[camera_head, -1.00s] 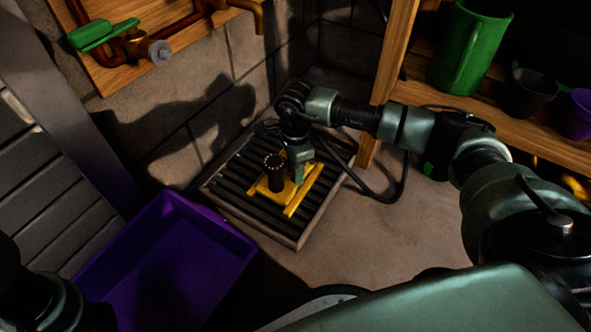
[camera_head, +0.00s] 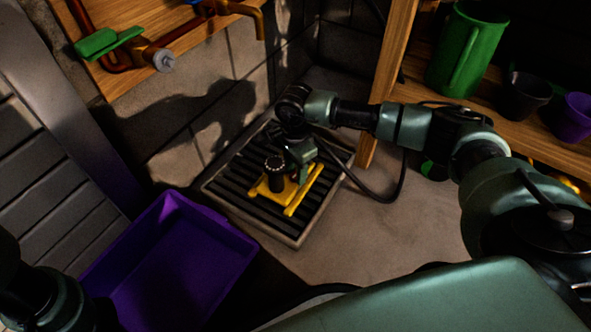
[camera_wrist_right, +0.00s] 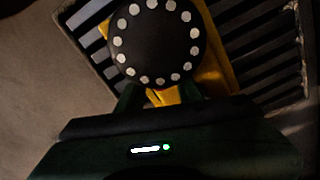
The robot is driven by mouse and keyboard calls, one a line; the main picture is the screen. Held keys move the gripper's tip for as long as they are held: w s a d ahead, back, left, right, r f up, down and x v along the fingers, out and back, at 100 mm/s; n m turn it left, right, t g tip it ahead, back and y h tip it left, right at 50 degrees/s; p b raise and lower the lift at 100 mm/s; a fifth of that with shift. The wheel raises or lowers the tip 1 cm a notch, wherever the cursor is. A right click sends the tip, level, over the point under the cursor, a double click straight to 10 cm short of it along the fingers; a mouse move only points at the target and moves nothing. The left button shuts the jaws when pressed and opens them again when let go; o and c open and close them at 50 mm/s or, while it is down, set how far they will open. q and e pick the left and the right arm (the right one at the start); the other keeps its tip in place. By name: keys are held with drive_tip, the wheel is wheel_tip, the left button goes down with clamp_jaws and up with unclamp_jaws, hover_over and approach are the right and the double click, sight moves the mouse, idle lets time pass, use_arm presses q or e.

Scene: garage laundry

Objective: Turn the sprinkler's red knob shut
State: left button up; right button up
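The sprinkler (camera_head: 270,183) has a yellow frame and an upright black column with a round head. It stands on the black grate of a drain tray (camera_head: 298,240). In the right wrist view its black head (camera_wrist_right: 154,42), ringed with pale dots, fills the upper middle. My right gripper (camera_head: 300,170) points down close beside the column, over the yellow frame. In the wrist view its fingers flank a yellow part, but the head hides their tips. My left gripper is out of view; only my left arm shows.
A purple bin (camera_head: 170,265) stands left of the tray. A wooden shelf on the right holds a green jug (camera_head: 467,50), a dark pot (camera_head: 524,96) and a purple pot (camera_head: 573,117). Pipes with a green-handled valve (camera_head: 108,43) are upper left. A black hose (camera_head: 385,197) curves right of the tray.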

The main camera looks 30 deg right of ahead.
sight(295, 175)
wheel_tip(295, 175, up, 8)
drive_tip(key=p, duration=0.5)
drive_tip(key=shift+p, duration=0.4)
drive_tip(key=shift+f, duration=0.15)
drive_tip(key=shift+s, duration=0.1)
